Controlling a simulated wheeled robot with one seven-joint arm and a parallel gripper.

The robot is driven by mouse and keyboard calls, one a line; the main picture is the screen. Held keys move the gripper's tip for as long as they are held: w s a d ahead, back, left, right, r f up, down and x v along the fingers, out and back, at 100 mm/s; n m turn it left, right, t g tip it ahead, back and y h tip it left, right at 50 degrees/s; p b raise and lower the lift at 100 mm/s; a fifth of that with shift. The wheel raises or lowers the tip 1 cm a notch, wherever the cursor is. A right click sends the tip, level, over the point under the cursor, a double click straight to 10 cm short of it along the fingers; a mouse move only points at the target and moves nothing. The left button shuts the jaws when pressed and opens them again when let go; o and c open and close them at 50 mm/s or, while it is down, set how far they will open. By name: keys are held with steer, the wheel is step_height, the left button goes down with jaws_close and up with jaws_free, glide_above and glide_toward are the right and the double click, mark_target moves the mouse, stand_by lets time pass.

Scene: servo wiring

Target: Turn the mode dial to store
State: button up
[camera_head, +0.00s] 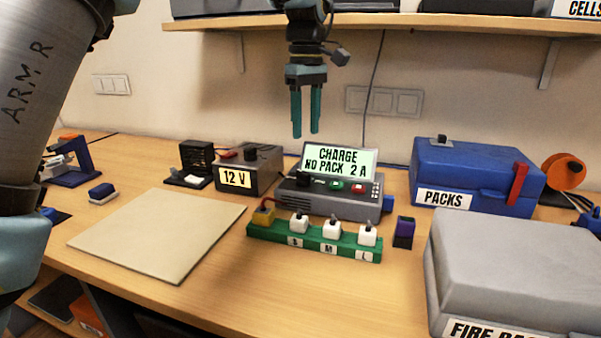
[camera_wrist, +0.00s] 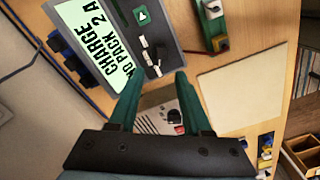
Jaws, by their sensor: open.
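The charger (camera_head: 328,203) is a grey box on the bench. Its raised screen (camera_head: 340,161) reads "CHARGE NO PACK 2 A". The mode dial appears to be the black knob (camera_head: 303,178) at the left of its sloped panel, beside green and red buttons. In the wrist view the screen (camera_wrist: 92,38) lies at the upper left; a dark knob (camera_wrist: 157,51) with a white mark lies just beyond the fingertips. My gripper (camera_head: 306,134) hangs above the charger, fingers down, open and empty. It also shows in the wrist view (camera_wrist: 160,75). Dial labels are too small to read.
The 12 V supply (camera_head: 250,170) stands left of the charger. A green board (camera_head: 315,243) with white plugs lies in front. The blue packs box (camera_head: 470,170) and a grey case (camera_head: 515,265) stand right. A shelf (camera_head: 400,22) is overhead. A beige mat (camera_head: 155,236) is bare.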

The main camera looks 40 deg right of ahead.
mark_target(305, 173)
step_height(305, 173, down, 10)
steer(key=shift+f+p, duration=0.15)
steer(key=shift+p, duration=0.35)
jaws_close()
stand_by(0.5)
